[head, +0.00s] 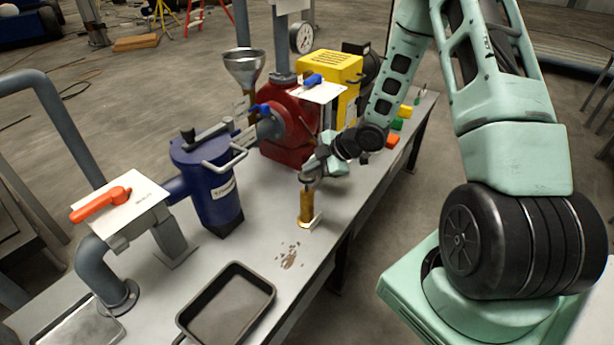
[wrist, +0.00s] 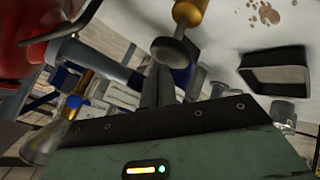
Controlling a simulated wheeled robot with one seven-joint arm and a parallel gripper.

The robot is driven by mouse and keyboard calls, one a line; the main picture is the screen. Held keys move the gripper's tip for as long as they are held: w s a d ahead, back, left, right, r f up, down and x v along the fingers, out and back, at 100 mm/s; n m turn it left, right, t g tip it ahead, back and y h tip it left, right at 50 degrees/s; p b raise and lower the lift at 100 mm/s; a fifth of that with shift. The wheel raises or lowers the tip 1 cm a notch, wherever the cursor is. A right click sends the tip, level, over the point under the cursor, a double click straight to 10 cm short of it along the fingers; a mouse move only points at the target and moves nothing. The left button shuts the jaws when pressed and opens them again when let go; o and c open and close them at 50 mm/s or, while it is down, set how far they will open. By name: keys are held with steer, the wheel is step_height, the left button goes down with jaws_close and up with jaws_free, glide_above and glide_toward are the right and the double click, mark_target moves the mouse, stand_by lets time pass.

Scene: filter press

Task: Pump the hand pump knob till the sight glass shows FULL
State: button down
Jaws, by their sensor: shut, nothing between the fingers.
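The hand pump is a brass cylinder (head: 306,207) standing on the bench near its front edge, with a grey round knob (head: 309,178) on top. In the wrist view the knob (wrist: 172,52) and the brass body (wrist: 188,12) show at the top centre. My gripper (head: 314,163) is just above the knob in the head view. Its dark fingers (wrist: 157,88) are shut together and empty, with their tips close to the knob; I cannot tell whether they touch it. I cannot make out a sight glass reading in either view.
A red pump housing (head: 285,125) and a steel funnel (head: 244,68) stand behind. A blue canister (head: 208,185) and an orange-handled valve (head: 100,205) are to the left. A black tray (head: 262,283) and brown crumbs (head: 290,257) lie in front. Bare bench lies between canister and pump.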

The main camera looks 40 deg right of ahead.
mark_target(313, 176)
steer(key=shift+f+b, duration=1.5)
steer(key=shift+f, duration=0.45)
stand_by(1.7)
steer(key=shift+r, duration=0.1)
steer(key=shift+r+p, duration=2)
steer(key=shift+r, duration=0.3)
steer(key=shift+r, duration=0.1)
steer(key=shift+r+p, duration=2.15)
steer(key=shift+r, duration=0.25)
